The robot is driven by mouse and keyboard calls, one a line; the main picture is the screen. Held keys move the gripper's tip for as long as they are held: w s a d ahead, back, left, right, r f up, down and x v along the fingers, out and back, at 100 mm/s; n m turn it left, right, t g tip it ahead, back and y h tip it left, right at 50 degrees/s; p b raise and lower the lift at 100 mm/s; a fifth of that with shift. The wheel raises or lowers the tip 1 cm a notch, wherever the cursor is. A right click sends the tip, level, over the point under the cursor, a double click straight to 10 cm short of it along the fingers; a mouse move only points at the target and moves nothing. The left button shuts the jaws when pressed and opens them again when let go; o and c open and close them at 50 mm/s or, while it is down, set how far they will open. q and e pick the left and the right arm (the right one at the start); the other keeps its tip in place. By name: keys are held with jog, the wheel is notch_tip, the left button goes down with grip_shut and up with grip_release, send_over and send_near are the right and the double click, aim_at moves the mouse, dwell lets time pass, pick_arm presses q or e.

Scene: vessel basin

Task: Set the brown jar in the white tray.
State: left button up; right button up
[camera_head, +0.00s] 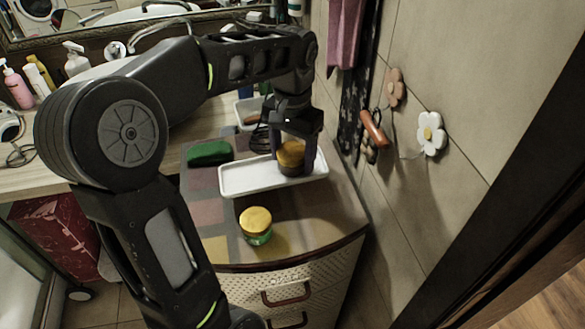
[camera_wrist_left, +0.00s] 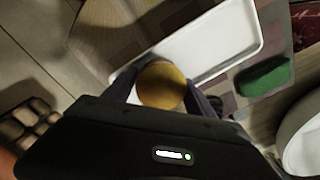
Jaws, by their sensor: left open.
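The brown jar (camera_head: 291,155), with its tan lid, is at the right end of the white tray (camera_head: 243,180), within its outline in the head view. My left gripper (camera_head: 296,150) is open, with a finger on each side of the jar. In the left wrist view the jar's round lid (camera_wrist_left: 161,85) lies between the fingers and overlaps the end of the tray (camera_wrist_left: 222,42). The jar's base is mostly hidden, so I cannot tell whether it rests on the tray floor. My right gripper is not in view.
A gold-lidded green jar (camera_head: 256,222) stands in front of the tray on the cabinet top. A dark green object (camera_head: 209,153) lies behind the tray at left. A tiled wall (camera_head: 440,165) with flower hooks rises at right.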

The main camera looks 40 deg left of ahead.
aim_at(293, 150)
pick_arm(q)
notch_tip(293, 150, up, 4)
jog(key=shift+f, duration=0.1)
notch_tip(293, 150, up, 3)
jog(key=shift+p, duration=1.15)
jog(key=shift+f, duration=0.1)
